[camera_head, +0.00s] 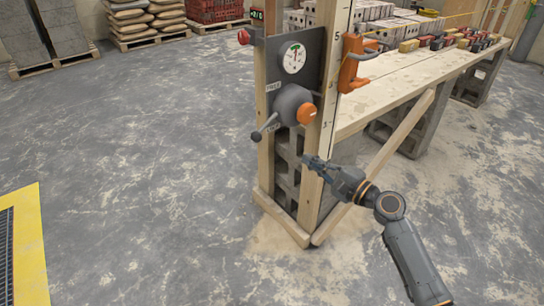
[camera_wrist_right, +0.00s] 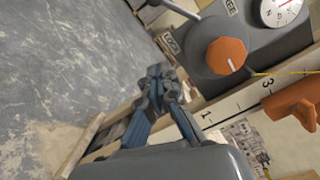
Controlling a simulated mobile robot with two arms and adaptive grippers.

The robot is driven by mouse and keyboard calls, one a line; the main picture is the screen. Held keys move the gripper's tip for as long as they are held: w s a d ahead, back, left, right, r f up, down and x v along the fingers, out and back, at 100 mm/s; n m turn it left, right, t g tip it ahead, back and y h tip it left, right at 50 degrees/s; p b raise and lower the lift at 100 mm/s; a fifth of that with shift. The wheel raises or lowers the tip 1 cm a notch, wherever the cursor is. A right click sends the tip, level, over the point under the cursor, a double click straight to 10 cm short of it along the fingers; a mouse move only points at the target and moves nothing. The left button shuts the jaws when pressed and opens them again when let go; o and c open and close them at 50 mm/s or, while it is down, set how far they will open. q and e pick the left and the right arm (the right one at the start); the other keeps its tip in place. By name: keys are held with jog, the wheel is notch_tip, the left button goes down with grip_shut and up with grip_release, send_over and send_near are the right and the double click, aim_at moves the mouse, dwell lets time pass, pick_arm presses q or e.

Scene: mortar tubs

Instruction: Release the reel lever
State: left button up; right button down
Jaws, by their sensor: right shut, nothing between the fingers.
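The reel (camera_head: 292,104) is a grey round housing with an orange hub (camera_head: 306,113), on a dark panel fixed to a wooden post. Its lever (camera_head: 257,136) is a thin rod with a black ball end, pointing down and left beside the LOCK label; the FREE label is higher up. In the right wrist view the lever (camera_wrist_right: 181,10) shows at the top, partly cut off, left of the orange hub (camera_wrist_right: 227,55). My right gripper (camera_head: 306,160) is shut and empty, below the reel and right of the lever, apart from both; it also shows in the wrist view (camera_wrist_right: 157,70). My left gripper is out of view.
A dial (camera_head: 293,57) sits above the reel. An orange clamp-like part (camera_head: 355,64) is on the post's right side. A wooden bench (camera_head: 385,98) with blocks extends behind right, with a diagonal brace (camera_head: 390,150) near my right arm.

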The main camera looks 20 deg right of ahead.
aim_at(266, 126)
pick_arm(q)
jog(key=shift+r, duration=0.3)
pick_arm(e)
jog(key=shift+a+r, duration=0.1)
jog(key=shift+r, duration=0.45)
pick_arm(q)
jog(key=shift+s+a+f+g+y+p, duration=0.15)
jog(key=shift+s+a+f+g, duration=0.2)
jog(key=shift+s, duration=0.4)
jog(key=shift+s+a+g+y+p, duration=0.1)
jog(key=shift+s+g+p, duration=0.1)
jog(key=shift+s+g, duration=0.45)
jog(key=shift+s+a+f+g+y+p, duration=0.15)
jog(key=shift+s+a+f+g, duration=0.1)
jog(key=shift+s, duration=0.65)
pick_arm(e)
jog(key=w+a+r, duration=0.1)
jog(key=w+a, duration=0.6)
jog(key=a, duration=0.1)
jog(key=shift+w+a+r, duration=0.15)
jog(key=shift+w+r, duration=0.25)
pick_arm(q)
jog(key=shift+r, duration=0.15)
pick_arm(e)
jog(key=shift+w, duration=0.1)
